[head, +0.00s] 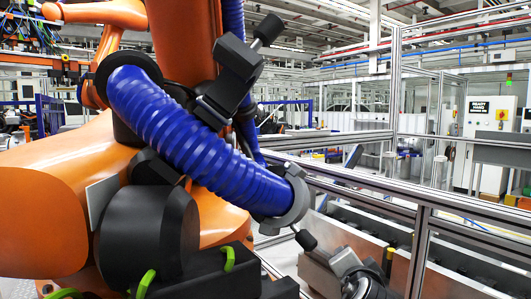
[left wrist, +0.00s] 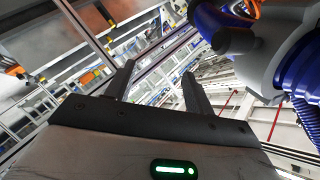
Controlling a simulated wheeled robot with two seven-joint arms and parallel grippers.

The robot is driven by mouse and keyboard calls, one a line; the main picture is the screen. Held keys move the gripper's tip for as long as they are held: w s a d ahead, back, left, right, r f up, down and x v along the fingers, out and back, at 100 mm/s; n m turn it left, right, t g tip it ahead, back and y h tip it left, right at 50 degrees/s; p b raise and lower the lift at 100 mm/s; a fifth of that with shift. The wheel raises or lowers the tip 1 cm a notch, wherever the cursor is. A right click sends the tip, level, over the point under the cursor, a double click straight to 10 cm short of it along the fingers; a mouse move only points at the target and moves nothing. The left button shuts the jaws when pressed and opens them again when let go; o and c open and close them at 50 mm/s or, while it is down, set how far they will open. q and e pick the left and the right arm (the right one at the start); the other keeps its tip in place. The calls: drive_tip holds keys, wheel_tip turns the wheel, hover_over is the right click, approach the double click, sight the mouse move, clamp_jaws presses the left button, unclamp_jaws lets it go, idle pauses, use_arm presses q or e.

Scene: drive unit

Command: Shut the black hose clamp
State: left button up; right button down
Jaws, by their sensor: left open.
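The black hose clamp (head: 228,82) is in the upper middle of the head view, beside the blue hose (head: 180,125) on the orange robot arm. Its dark lever slants up and outward to a black knob. In the left wrist view my left gripper (left wrist: 160,88) is open, with two dark fingers spread and nothing between them. The blue hose (left wrist: 302,105) and a grey part (left wrist: 245,45) lie to the right of its fingers. I cannot make out the black clamp in that view.
A grey collar (head: 290,203) with a black-knobbed lever (head: 305,239) holds the hose's lower end. A grey and black mechanism (head: 345,272), possibly part of my arm, is just below it. A metal fence (head: 422,245) stands at the right. The orange arm (head: 60,185) fills the left.

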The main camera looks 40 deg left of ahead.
use_arm(q)
wheel_tip(320, 180, up, 19)
drive_tip(key=n+y, duration=0.2)
drive_tip(key=y, duration=0.2)
drive_tip(key=s+r+n+g+y, duration=0.25)
drive_tip(key=s+r, duration=0.35)
drive_tip(key=r, duration=0.3)
drive_tip(key=s+r+n+g+y, duration=0.1)
drive_tip(key=s+r+n+y, duration=0.3)
drive_tip(key=r, duration=0.6)
drive_tip(key=n+g, duration=0.2)
approach(264, 33)
drive_tip(key=p+x, duration=0.1)
drive_tip(key=x, duration=0.3)
drive_tip(key=w+p+x, duration=0.1)
drive_tip(key=x, duration=0.3)
drive_tip(key=p+x, duration=0.1)
drive_tip(key=x, duration=0.4)
drive_tip(key=shift+w+d+r+p, duration=0.2)
drive_tip(key=shift+d+r+p, duration=0.15)
drive_tip(key=shift+d+p, duration=0.05)
use_arm(e)
drive_tip(key=shift+s+d+r, duration=0.2)
drive_tip(key=shift+d+r, duration=0.05)
drive_tip(key=shift+r, duration=0.15)
drive_tip(key=shift+s+d+r, duration=0.15)
drive_tip(key=shift+d+r, duration=0.05)
drive_tip(key=shift+r, duration=0.2)
